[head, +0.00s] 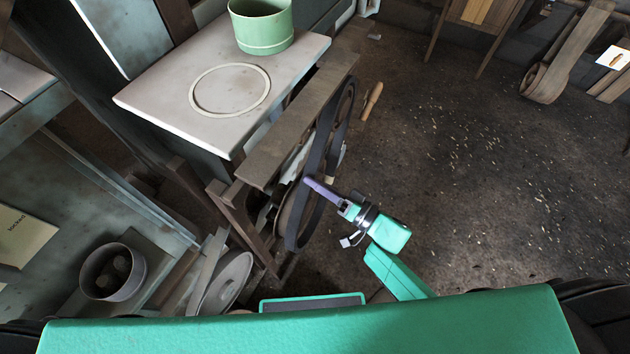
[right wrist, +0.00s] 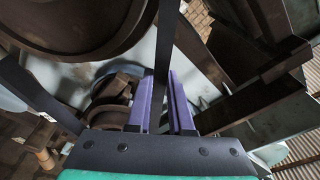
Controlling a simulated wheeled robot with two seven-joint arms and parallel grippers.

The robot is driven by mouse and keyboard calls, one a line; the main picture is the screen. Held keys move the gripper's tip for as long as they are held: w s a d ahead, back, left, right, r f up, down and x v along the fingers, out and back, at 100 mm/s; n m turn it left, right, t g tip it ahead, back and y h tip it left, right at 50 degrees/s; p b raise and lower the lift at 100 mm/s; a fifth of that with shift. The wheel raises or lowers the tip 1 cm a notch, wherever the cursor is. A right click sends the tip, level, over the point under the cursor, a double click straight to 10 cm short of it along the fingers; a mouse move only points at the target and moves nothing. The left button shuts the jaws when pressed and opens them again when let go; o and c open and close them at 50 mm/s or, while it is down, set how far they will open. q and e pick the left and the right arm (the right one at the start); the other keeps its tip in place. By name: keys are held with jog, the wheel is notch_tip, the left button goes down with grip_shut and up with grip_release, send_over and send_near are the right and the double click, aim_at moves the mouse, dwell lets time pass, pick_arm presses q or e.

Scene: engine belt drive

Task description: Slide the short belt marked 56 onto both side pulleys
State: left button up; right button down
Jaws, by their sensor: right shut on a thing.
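A dark belt (head: 318,150) hangs as a long, slanted loop at the side of the engine frame in the head view. Its number cannot be read. My right gripper (head: 312,184) reaches it from the right, and its purple fingers (right wrist: 166,103) are shut on a strand of the belt (right wrist: 160,70) in the right wrist view. A large brown pulley wheel (right wrist: 65,25) fills the upper left there, with smaller brown pulley parts (right wrist: 112,98) below it. The belt covers much of the pulleys in the head view, so I cannot tell how it sits on them. My left gripper is not in view.
A pale bench top (head: 165,100) holds a light ring (head: 194,97) and a green pot (head: 263,38). A wooden beam (head: 285,130) runs just above the belt. A grey round container (head: 86,275) stands lower left. The floor (head: 470,170) on the right is open.

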jog(key=shift+m+t, duration=0.4)
jog(key=shift+t, duration=0.2)
jog(key=shift+d+r, duration=0.1)
jog(key=shift+d, duration=0.05)
jog(key=shift+v, duration=0.85)
jog(key=shift+r, duration=0.1)
jog(key=shift+t+h, duration=0.3)
